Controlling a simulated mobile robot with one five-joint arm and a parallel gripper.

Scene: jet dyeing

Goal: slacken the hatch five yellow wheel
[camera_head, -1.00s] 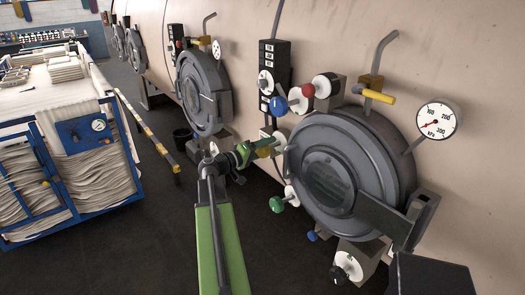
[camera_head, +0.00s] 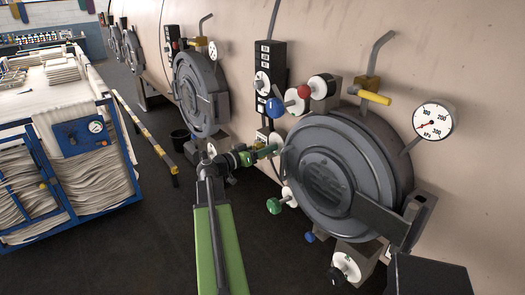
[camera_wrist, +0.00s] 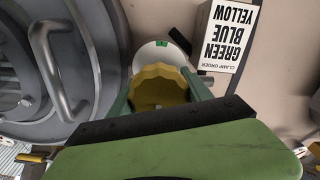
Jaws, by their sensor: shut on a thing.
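The yellow wheel (camera_wrist: 160,88) has a scalloped rim and sits between the two green fingers of my gripper (camera_head: 268,152) in the wrist view. My gripper is shut on it. A white disc (camera_wrist: 160,53) with a green mark at its top lies behind the wheel. In the head view the wheel is mostly hidden by my gripper, at the left edge of the round grey hatch (camera_head: 330,180). The hatch is closed, and its handle (camera_wrist: 58,70) shows in the wrist view.
A green knob (camera_head: 273,206), a blue knob (camera_head: 275,107) and a red knob (camera_head: 304,91) surround the hatch. A yellow-handled lever (camera_head: 375,97) and a pressure gauge (camera_head: 433,121) are above it. A clamp order label (camera_wrist: 229,36) reads green, blue, yellow. A cloth cart (camera_head: 60,150) stands left.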

